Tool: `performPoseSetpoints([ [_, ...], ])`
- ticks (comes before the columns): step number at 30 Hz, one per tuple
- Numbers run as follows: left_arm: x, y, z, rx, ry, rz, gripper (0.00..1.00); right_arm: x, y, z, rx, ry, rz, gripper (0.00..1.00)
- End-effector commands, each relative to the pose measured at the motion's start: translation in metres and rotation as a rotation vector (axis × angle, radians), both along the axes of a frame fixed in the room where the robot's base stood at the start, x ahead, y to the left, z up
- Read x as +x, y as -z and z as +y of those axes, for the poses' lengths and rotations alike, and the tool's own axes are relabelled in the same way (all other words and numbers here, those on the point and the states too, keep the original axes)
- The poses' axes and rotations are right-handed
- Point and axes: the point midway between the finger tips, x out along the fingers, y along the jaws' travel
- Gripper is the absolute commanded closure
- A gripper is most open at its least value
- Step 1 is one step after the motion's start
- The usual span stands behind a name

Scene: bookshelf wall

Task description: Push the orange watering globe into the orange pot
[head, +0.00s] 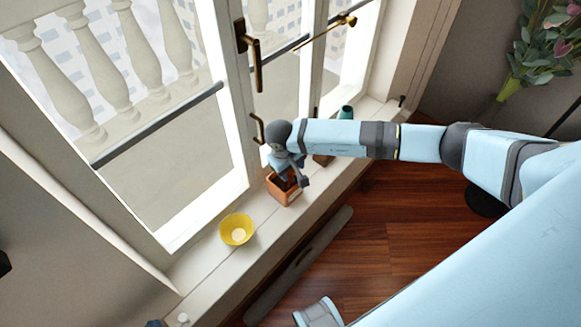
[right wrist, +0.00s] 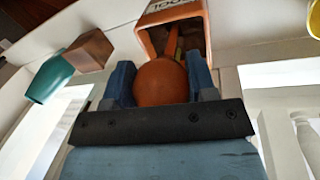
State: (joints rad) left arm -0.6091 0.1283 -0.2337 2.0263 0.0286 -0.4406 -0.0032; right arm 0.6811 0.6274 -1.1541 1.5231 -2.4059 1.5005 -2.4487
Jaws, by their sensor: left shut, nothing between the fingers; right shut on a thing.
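The orange pot (head: 288,198) stands on the window sill in the head view, below my right gripper (head: 292,176). In the right wrist view, the round orange watering globe (right wrist: 161,82) is held between the two blue fingers of my right gripper (right wrist: 161,78). Its thin stem (right wrist: 172,43) points into the opening of the orange pot (right wrist: 190,10). How deep the stem sits is hidden. The globe is hidden behind my gripper in the head view.
A yellow bowl (head: 237,230) stands on the sill to the left of the pot. A brown block (right wrist: 90,50) and a teal vessel (right wrist: 50,80) stand on the pot's other side. The window with its handle (head: 255,60) rises behind the sill.

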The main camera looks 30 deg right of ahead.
Motion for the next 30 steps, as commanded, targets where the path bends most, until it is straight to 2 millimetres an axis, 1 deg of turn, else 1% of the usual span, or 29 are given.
performPoseSetpoints([
  [2,0.0007,0.0013,-0.0004,-0.003,-0.002,0.000,1.00,0.0002,0.0032,-0.0002,0.000,0.000,0.000,0.72],
  [8,0.0019,-0.0025,-0.0009,-0.005,-0.003,-0.006,1.00,0.0002,0.0019,-0.0001,0.000,0.000,0.000,0.72],
  [9,0.0019,-0.0025,-0.0009,-0.005,-0.003,-0.006,1.00,0.0002,0.0019,-0.0001,0.000,0.000,0.000,0.44],
  [11,0.0019,-0.0023,-0.0009,-0.005,-0.003,-0.006,1.00,0.0002,0.0019,-0.0001,0.000,0.000,0.000,0.30],
  [12,0.0018,-0.0020,-0.0009,-0.005,-0.003,-0.006,1.00,0.0002,0.0019,0.0000,0.000,0.000,0.000,0.21],
  [13,0.0017,-0.0017,-0.0009,-0.005,-0.003,-0.005,1.00,0.0002,0.0019,0.0000,0.000,0.000,0.000,0.19],
  [18,0.0009,0.0009,-0.0007,-0.004,-0.002,-0.001,1.00,0.0002,0.0019,0.0000,0.000,0.000,0.000,0.19],
  [19,0.0008,0.0014,-0.0007,-0.003,-0.002,0.000,1.00,0.0000,0.0020,0.0000,0.000,0.000,0.000,0.14],
  [21,0.0004,0.0023,-0.0007,-0.003,-0.002,0.001,1.00,0.0000,0.0020,0.0000,0.000,0.000,0.000,0.00],
  [27,0.0003,0.0027,-0.0006,-0.003,-0.002,0.002,1.00,0.0001,0.0017,0.0001,0.000,0.000,0.000,0.00],
  [30,0.0003,0.0000,-0.0007,-0.003,-0.002,0.002,1.00,0.0003,-0.0022,0.0005,0.000,0.000,-0.001,0.00],
])
